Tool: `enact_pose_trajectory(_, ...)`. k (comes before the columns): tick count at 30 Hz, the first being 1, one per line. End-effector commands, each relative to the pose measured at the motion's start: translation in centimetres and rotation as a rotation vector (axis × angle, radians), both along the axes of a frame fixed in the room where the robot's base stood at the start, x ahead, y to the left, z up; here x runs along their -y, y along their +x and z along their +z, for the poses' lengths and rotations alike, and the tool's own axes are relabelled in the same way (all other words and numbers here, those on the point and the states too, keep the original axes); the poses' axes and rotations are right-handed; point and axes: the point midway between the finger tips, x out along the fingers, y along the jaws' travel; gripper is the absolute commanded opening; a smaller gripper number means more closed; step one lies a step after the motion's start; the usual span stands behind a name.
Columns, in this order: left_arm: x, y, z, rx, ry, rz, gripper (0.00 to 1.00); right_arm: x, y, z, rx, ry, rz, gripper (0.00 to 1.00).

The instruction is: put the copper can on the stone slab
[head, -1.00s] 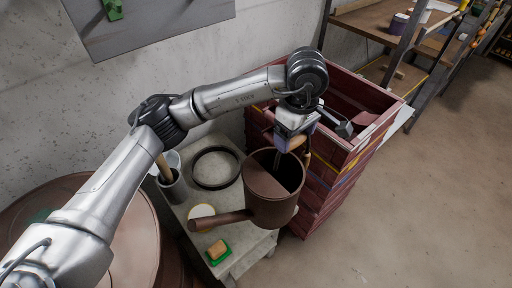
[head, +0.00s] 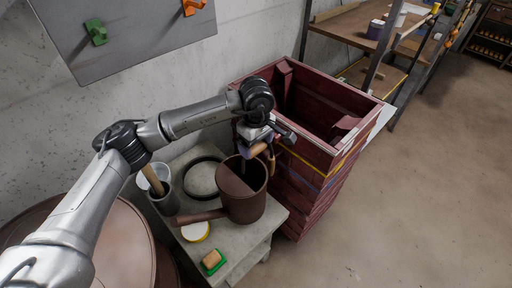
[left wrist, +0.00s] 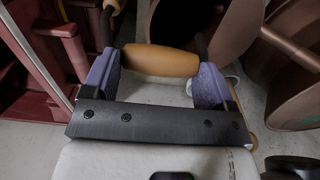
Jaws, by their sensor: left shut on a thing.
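The copper can (head: 244,200), a brown can with a long spout pointing left, is upright at the right end of the grey stone slab (head: 232,240), which forms the top of a low stand. I cannot tell whether its base touches the slab. My left gripper (head: 262,146) is above the can, shut on its wooden handle; in the left wrist view the handle (left wrist: 160,60) lies between the purple fingers. The part of the slab behind the can is hidden. My right gripper is not in view.
On the slab are a dark-rimmed round disc (head: 203,178), a grey pot (head: 166,200) with a wooden handle, a white-and-yellow round item (head: 195,231) and a green-based sponge (head: 212,261). Tall red crates (head: 310,160) stand close right; a brown barrel (head: 130,235) is at left.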

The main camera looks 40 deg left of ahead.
Motion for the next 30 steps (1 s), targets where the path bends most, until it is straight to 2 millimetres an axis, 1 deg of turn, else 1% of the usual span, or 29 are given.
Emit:
enact_pose_trajectory(3,0.0,0.0,-1.2,-0.001,0.0,0.0,0.06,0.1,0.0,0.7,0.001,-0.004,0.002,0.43)
enact_pose_trajectory(7,0.0,0.0,-2.2,0.002,-0.001,0.0,0.06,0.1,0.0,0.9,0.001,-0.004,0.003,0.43)
enact_pose_trajectory(19,0.0,0.0,-2.7,0.002,0.0,0.0,0.06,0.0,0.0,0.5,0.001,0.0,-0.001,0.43)
enact_pose_trajectory(20,0.0,0.0,-2.8,0.0,0.0,0.0,0.82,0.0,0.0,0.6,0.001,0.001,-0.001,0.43)
enact_pose_trajectory(25,0.0,0.0,-2.7,0.0,0.001,0.0,0.98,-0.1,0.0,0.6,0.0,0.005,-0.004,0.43)
enact_pose_trajectory(26,0.0,0.0,-2.7,0.0,0.001,0.0,1.0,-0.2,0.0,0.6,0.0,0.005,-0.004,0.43)
enact_pose_trajectory(30,0.0,0.0,-2.7,0.0,0.001,0.0,1.0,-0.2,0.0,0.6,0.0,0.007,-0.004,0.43)
